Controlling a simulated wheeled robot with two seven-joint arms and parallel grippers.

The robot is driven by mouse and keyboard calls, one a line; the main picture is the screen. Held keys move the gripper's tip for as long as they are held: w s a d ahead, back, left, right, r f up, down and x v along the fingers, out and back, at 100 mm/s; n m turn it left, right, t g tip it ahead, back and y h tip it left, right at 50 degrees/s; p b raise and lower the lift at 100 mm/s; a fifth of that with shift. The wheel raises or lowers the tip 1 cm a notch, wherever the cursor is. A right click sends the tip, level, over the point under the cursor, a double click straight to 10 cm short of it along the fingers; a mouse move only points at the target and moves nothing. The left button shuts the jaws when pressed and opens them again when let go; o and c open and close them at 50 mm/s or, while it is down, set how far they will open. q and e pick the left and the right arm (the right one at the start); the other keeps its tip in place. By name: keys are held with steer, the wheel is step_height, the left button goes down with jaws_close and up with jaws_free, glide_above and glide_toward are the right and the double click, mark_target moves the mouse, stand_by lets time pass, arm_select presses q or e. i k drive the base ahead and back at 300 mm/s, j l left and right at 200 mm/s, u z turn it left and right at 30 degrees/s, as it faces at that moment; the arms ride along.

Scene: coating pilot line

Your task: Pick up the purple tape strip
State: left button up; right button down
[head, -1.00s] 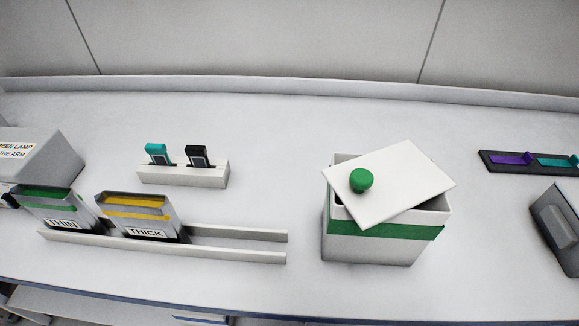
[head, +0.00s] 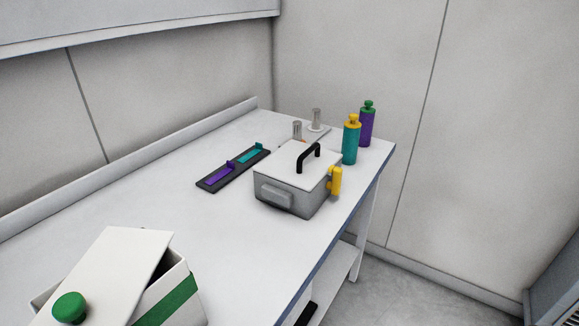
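The purple tape strip (head: 219,174) lies on the left part of a dark flat holder (head: 207,187) on the white bench. Its far end has a small raised purple tab. A teal strip (head: 250,154) with a similar tab lies on the same holder, farther right. Neither of my grippers shows in the head view.
A grey box (head: 285,196) with a white lid, black handle and yellow latch stands right of the holder. A white bin (head: 179,300) with a tilted lid is at lower left. Teal (head: 350,145) and purple (head: 367,127) bottles stand near the right edge. Bench between is clear.

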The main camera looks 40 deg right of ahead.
mark_target(230, 165)
steer(key=z, duration=0.65)
steer(key=i+l+u, duration=0.15)
steer(key=l+u, duration=0.25)
steer(key=i+l+u, duration=0.1)
steer(key=l+u, duration=0.75)
steer(key=l, duration=0.15)
steer(key=l+u, duration=0.45)
steer(key=k+l+u, duration=0.2)
steer(key=l+u, duration=0.2)
steer(key=l, duration=0.15)
